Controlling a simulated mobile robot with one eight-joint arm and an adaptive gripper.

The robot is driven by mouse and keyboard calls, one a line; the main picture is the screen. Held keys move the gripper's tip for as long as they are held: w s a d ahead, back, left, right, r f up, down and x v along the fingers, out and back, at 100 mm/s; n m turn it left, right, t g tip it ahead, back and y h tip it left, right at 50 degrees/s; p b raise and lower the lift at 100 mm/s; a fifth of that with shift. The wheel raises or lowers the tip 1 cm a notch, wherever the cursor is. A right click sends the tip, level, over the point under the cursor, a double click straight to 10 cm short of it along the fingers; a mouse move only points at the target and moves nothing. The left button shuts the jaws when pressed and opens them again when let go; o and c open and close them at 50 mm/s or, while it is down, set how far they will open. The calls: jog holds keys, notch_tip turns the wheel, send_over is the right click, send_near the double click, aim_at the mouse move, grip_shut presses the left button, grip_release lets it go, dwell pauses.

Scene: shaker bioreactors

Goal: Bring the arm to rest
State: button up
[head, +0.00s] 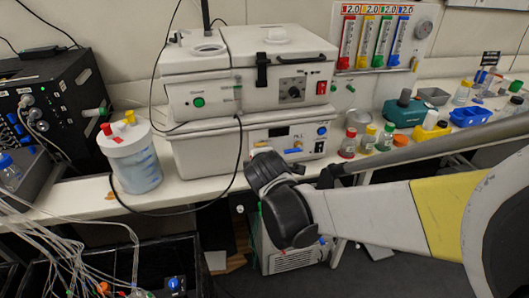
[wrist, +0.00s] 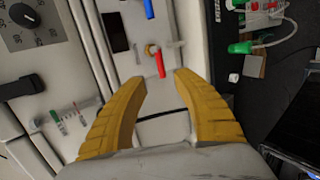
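My arm reaches in from the right in the head view, in front of the bench. Its dark wrist end lies before the lower white shaker unit (head: 205,153), and the gripper fingers cannot be made out there. In the wrist view my gripper (wrist: 160,82) shows two yellow fingers spread apart with nothing between them. Beyond the fingertips is the white front of a shaker unit with a red part (wrist: 160,64) and a blue part (wrist: 149,9). I cannot tell how far the fingertips are from that front.
The upper shaker unit (head: 277,87) has a knob and red switch. A white vessel (head: 138,170) stands to its left, beside black equipment (head: 55,95) with cables. Small bottles, a teal device (head: 405,112) and a blue tray (head: 470,117) crowd the bench's right. A black cable hangs over the bench edge.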

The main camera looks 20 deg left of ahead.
jog(key=shift+v, duration=0.95)
jog(key=s+d+r+m+g+h, duration=0.15)
jog(key=d+m, duration=0.35)
jog(key=d, duration=0.6)
jog(key=s+d+r+m+h, duration=0.25)
jog(key=d+m, duration=0.25)
jog(key=d, duration=0.6)
jog(key=s+d+f+m+g, duration=0.2)
jog(key=s+d+m, duration=1.1)
jog(key=s+d, duration=0.3)
jog(key=shift+s+d, duration=0.15)
jog(key=shift+d, duration=0.2)
